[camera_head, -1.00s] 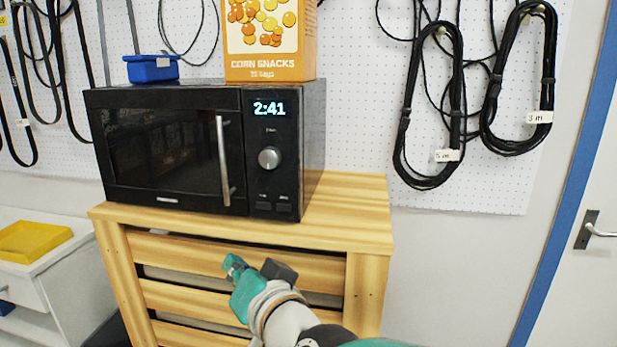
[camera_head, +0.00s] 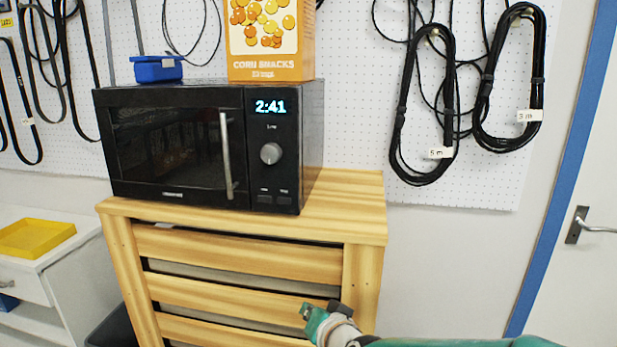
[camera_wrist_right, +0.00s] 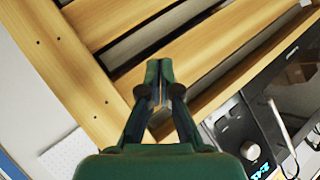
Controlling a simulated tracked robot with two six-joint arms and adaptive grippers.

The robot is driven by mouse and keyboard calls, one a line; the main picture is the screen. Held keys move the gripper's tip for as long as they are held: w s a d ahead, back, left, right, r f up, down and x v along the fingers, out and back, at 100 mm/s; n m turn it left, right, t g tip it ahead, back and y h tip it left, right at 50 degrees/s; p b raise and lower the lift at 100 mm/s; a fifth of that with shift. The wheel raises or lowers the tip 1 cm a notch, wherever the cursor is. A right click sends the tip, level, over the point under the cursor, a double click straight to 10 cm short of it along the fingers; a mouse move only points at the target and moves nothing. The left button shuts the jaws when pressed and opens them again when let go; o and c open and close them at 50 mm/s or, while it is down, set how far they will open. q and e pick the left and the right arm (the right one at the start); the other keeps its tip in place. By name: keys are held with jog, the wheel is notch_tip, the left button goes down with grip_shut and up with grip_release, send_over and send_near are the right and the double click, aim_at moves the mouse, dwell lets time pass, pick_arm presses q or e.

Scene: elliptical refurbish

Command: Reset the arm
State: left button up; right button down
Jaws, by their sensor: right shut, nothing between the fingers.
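My right arm comes in from the lower right in the head view. Its green and grey gripper (camera_head: 318,312) is in front of the slatted wooden stand (camera_head: 240,272), at the lower right of the slats. In the right wrist view the gripper (camera_wrist_right: 158,68) has its fingertips together with nothing between them, and the wooden slats lie behind them. Whether the fingers touch the slats is hard to tell. My left arm and gripper are not in view.
A black microwave (camera_head: 175,150) with a closed door stands on the stand. A blue bin (camera_head: 156,69) and a corn snacks box (camera_head: 270,45) sit on it. A yellow tray (camera_head: 36,240) is on the white cabinet at left. Coiled cables (camera_head: 425,110) hang on the pegboard. A door handle (camera_head: 590,228) is at right.

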jog(key=s+d+f+g+h, duration=0.1)
jog(key=s+d+f+g, duration=0.2)
jog(key=f, duration=0.7)
jog(key=s+d+f+g+h, duration=0.1)
jog(key=s+d+f, duration=0.2)
jog(key=d+f, duration=0.45)
jog(key=s+d+f+g+h, duration=0.1)
jog(key=s+d+f+g, duration=0.15)
jog(key=f, duration=0.85)
jog(key=s+f+g+y, duration=0.1)
jog(key=s+f, duration=0.4)
jog(key=s, duration=0.5)
jog(key=s+a+f+n+g+y, duration=0.1)
jog(key=s+f+g, duration=0.2)
jog(key=s, duration=0.7)
jog(key=shift+s+f+g, duration=0.3)
jog(key=shift+f+g, duration=0.05)
jog(key=shift+f, duration=0.5)
